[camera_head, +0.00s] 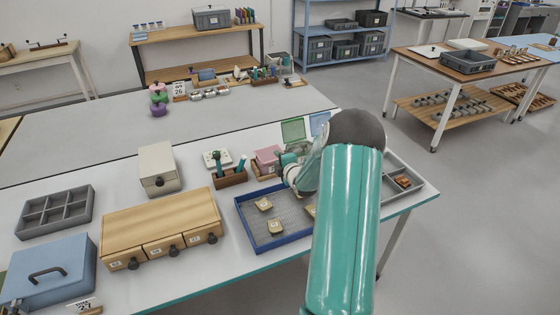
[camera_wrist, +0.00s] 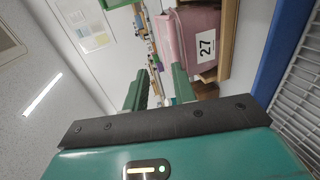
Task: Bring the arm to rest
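My teal arm reaches forward over the right part of the white table (camera_head: 60,200) in the head view. Its far end bends left above the back right of a blue tray (camera_head: 249,232) with a mesh floor. My gripper shows in the wrist view (camera_wrist: 158,90), with two green fingers apart and nothing held between them. In the head view the fingers are hard to make out. Two tan sherds, one farther back (camera_head: 264,204) and one nearer (camera_head: 275,227), lie in the blue tray. Another tan piece (camera_head: 311,210) is partly hidden by my arm.
A pink box (camera_head: 268,160) stands close behind the tray; its label 27 shows in the wrist view (camera_wrist: 206,47). A green panel (camera_head: 293,131) stands behind it. A wooden drawer unit (camera_head: 160,218) is left of the tray. A grey tray (camera_head: 412,166) with a brown piece is at right.

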